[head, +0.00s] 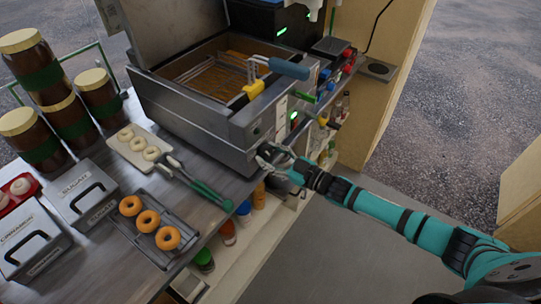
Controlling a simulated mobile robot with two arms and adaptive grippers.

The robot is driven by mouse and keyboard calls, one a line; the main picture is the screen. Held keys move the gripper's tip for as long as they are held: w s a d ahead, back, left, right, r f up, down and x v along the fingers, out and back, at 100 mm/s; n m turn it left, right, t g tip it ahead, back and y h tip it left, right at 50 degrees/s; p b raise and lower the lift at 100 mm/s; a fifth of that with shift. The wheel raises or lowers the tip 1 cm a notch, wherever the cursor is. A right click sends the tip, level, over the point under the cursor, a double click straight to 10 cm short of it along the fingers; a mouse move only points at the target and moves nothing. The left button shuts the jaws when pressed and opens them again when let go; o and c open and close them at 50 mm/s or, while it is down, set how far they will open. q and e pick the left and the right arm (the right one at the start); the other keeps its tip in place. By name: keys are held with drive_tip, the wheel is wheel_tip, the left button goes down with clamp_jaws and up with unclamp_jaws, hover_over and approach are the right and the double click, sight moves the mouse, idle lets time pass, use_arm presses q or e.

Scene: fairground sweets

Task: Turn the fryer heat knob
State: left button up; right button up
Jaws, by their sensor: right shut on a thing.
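The fryer (195,118) is a grey metal box at the top middle, with its lid up and a wire basket (215,72) in the oil. The basket has a blue handle and a yellow grip. My right gripper (265,154) is at the lower front corner of the fryer's front panel, shut on the heat knob there. The fingers hide most of the knob, so its setting cannot be told. The teal right arm reaches in from the lower right. My left gripper is not in view.
Tongs with green handles (205,191) lie on the counter near the fryer. A tray of orange doughnuts (150,217), a tray of pale doughnuts (138,146), lidded boxes (82,192) and brown jars (36,65) stand to the left. Bottles fill the shelf below. The floor at right is clear.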

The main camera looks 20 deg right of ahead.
drive_tip(key=n+b, duration=0.1)
drive_tip(key=n, duration=0.4)
drive_tip(key=shift+f, duration=0.1)
drive_tip(key=shift+n+b, duration=0.6)
drive_tip(key=shift+n, duration=0.8)
drive_tip(key=o, duration=1.2)
drive_tip(key=v, duration=1.2)
drive_tip(key=shift+d, duration=0.1)
